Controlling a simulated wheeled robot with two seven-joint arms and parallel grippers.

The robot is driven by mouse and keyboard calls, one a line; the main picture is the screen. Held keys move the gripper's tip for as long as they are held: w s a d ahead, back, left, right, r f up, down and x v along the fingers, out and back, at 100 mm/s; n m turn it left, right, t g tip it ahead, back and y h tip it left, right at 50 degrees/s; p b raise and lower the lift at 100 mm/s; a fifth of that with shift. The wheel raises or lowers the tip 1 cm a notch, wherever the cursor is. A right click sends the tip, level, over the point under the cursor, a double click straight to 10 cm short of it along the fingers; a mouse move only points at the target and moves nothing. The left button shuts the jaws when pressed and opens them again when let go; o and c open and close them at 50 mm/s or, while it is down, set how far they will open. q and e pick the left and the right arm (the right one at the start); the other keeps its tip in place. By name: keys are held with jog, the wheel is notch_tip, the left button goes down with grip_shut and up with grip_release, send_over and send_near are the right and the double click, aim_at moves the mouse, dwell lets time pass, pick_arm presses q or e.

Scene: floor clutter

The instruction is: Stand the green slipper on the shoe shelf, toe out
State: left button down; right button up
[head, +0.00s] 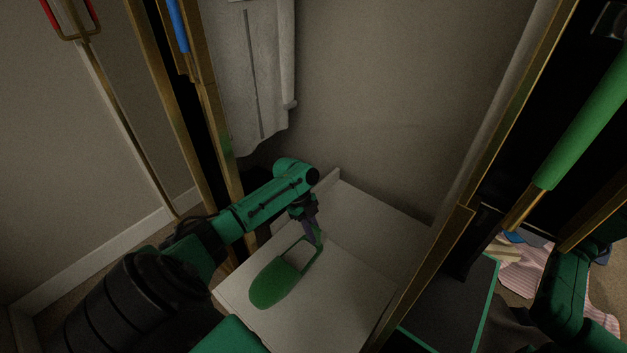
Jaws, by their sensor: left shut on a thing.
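The green slipper (272,284) lies sole down on the white top of the shoe shelf (345,295), its rounded toe pointing to the lower left, towards my side. Its open heel end points away to the upper right. My left gripper (315,238) comes down from above and is shut on the slipper's heel rim. I cannot tell whether the sole fully touches the shelf. My right gripper is out of the picture; only part of that arm shows at the lower right.
Brown upright posts (435,270) stand on both sides of the shelf. A pale wall is behind it, with a grey hanging panel (250,75) at the upper left. A green-handled pole (585,130) leans at the right. Striped cloth (525,266) lies on the floor there.

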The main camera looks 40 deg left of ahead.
pick_arm(q)
jog(key=shift+f, duration=0.8)
jog(key=c, duration=0.9)
grip_release()
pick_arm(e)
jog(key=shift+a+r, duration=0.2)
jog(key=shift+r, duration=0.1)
pick_arm(q)
jog(key=shift+r, duration=0.15)
jog(key=p+v, duration=0.1)
jog(key=v, duration=0.1)
jog(key=shift+a+r, duration=0.15)
jog(key=shift+r, duration=0.2)
jog(key=p+v, duration=0.2)
jog(key=v, duration=0.7)
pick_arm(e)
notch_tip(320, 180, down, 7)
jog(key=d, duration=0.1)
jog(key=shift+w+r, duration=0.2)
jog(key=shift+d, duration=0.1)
